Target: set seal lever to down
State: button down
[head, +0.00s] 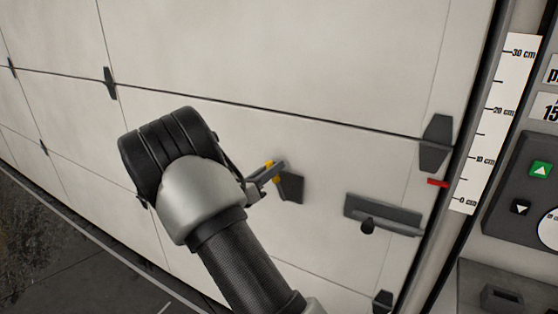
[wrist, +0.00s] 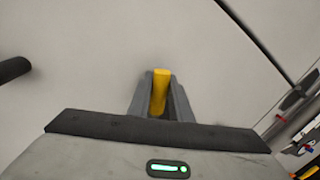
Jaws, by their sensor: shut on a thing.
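The seal lever (head: 270,164) shows as small yellow parts beside a dark grey mount (head: 291,187) on the pale panelled door. My gripper (head: 268,174) is at the lever, with its fingers on the yellow piece. In the wrist view the yellow lever (wrist: 160,91) stands between the two grey fingers of my gripper (wrist: 160,96), which are shut on it. The fingers hide the lever's sides, and its pivot is not clear. I cannot tell its exact angle.
A red pointer (head: 437,183) sits by a centimetre scale (head: 491,125). A control panel (head: 520,175) with arrow buttons is at the far right. Dark hinges line the door seams.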

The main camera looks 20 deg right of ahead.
jog(key=w+a+f+n+t+p, duration=0.2)
jog(key=f+n, duration=0.4)
jog(key=n, duration=0.5)
jog(key=shift+w+a+f+p, duration=0.2)
jog(key=shift+w+a+p, duration=0.55)
jog(key=shift+w, duration=0.55)
jog(key=c, duration=1.6)
grip_release()
jog(key=shift+a, duration=0.1)
jog(key=v, duration=1.7)
jog(key=shift+s+f+b, duration=0.25)
jog(key=shift+b, duration=0.1)
